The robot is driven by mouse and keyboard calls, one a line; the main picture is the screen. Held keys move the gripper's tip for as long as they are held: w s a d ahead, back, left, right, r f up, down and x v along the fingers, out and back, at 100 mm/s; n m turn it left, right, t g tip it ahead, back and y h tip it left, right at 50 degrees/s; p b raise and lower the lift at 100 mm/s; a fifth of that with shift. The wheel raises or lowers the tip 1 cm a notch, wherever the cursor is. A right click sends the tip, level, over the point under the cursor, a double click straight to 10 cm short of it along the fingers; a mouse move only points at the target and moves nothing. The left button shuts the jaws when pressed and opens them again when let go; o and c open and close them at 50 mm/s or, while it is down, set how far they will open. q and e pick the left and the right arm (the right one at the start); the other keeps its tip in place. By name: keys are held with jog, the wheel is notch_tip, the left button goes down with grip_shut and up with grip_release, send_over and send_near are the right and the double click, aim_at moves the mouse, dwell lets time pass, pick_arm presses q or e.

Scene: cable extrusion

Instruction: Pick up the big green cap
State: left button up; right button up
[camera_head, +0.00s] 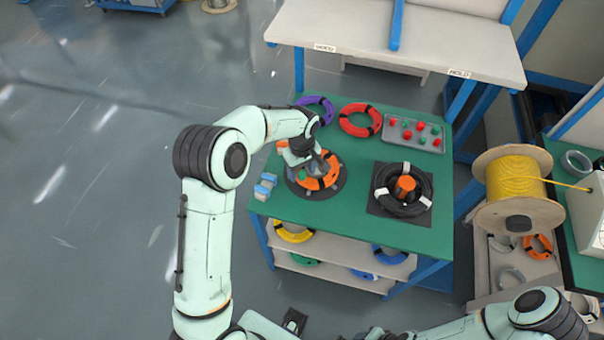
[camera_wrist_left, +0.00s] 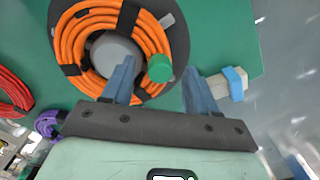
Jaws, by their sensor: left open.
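The green cap (camera_wrist_left: 160,68) is in the wrist view, a short dark-green cylinder at the edge of the orange cable coil (camera_wrist_left: 72,50). It lies between the two blue-grey fingers of my left gripper (camera_head: 312,163), which is open, with a gap showing on either side of the cap. I cannot tell whether the cap rests on the coil or the table.
The green table (camera_head: 345,225) also holds a tray (camera_head: 433,147) of red and green pieces, a black coil (camera_head: 405,207), a red coil (camera_head: 360,120) and a purple coil (camera_head: 328,104). Blue-and-white blocks (camera_head: 264,187) sit at its left edge. A yellow cable spool (camera_head: 516,178) stands to the right.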

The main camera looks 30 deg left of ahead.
pick_arm(q)
jog(key=shift+f, duration=0.35)
grip_shut()
notch_tip(320, 180, up, 20)
jog(key=p, duration=0.2)
pick_arm(e)
jog(key=shift+w+r, duration=0.4)
jog(key=shift+r, duration=0.2)
jog(key=shift+w+r, duration=0.4)
jog(key=shift+r, duration=0.2)
